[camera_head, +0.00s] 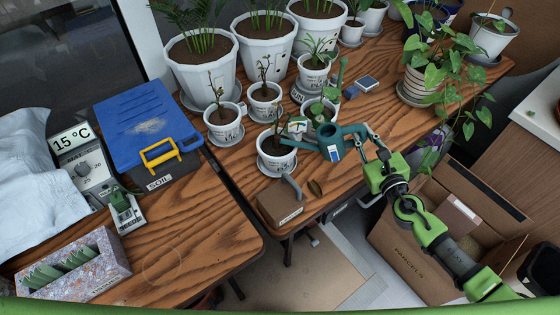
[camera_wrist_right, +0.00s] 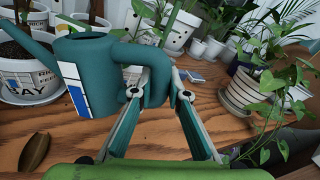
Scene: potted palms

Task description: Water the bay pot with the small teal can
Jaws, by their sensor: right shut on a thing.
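The small teal can (camera_head: 333,150) is in my right gripper (camera_head: 364,136), which is shut on its handle. The can also shows in the right wrist view (camera_wrist_right: 92,70), held above the table with a blue-and-white label on its side. Its spout points left, and the tip is over or beside the bay pot (camera_head: 275,163), a white pot with dark soil and a thin stem. No water stream is visible. My left gripper is not in view.
Several white pots (camera_head: 224,130) crowd behind the bay pot. A brown box (camera_head: 280,203) stands at the table's front edge, with a brown leaf (camera_head: 315,187) beside it. A trailing plant (camera_head: 440,70) stands at the right. A parcel carton (camera_head: 400,255) is below the table.

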